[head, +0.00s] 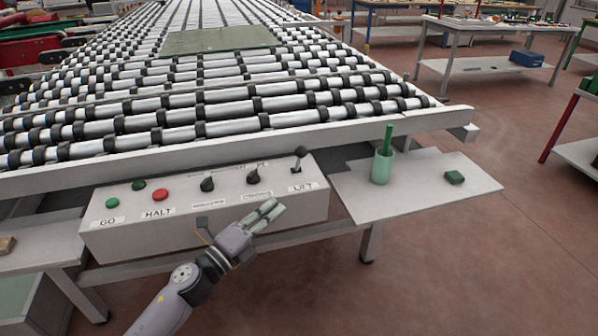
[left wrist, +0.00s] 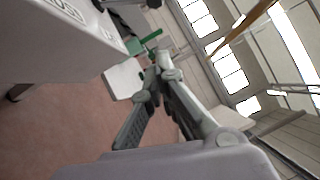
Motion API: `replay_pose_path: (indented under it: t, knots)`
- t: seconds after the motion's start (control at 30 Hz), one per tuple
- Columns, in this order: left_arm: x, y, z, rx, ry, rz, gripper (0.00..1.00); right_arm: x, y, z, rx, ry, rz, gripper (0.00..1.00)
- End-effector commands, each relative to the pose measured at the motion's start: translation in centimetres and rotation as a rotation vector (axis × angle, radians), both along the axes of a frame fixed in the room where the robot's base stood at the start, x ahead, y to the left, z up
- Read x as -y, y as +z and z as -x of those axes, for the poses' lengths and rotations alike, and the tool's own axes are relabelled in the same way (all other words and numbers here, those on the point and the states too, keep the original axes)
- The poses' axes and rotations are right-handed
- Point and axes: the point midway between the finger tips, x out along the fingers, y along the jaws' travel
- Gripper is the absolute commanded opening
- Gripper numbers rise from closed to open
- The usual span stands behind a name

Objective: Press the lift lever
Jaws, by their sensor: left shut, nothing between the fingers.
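The lift lever (head: 300,152) is a short stick with a black knob at the right end of the grey control box (head: 130,233). It stands roughly upright above the label LIFT (head: 301,187). My left gripper (head: 273,208) is in front of the box, left of the lever and lower in the picture, apart from it. Its fingers point up and to the right and are shut with nothing between them. The left wrist view shows the same fingers (left wrist: 158,68) from behind, beside part of the box (left wrist: 60,45). My right gripper is not in view.
The box also carries a green GO button (head: 112,203), a red HALT button (head: 160,195) and two black knobs (head: 207,184). The roller table (head: 240,110) rises behind.

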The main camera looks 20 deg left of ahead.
Motion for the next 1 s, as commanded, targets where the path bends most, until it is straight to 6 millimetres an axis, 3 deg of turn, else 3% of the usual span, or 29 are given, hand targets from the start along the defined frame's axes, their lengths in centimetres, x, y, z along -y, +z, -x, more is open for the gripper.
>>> replay_pose_path:
  t: [0.37,0.83,1.0]
  knots:
    - [0.3,0.3,-1.0,-0.001,0.002,0.004,0.00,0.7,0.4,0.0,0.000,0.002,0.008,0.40]
    - [3.9,1.9,-9.3,-0.002,0.002,0.006,0.00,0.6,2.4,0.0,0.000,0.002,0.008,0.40]
    - [2.9,2.4,-11.5,-0.002,0.002,0.004,0.00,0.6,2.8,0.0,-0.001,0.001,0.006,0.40]
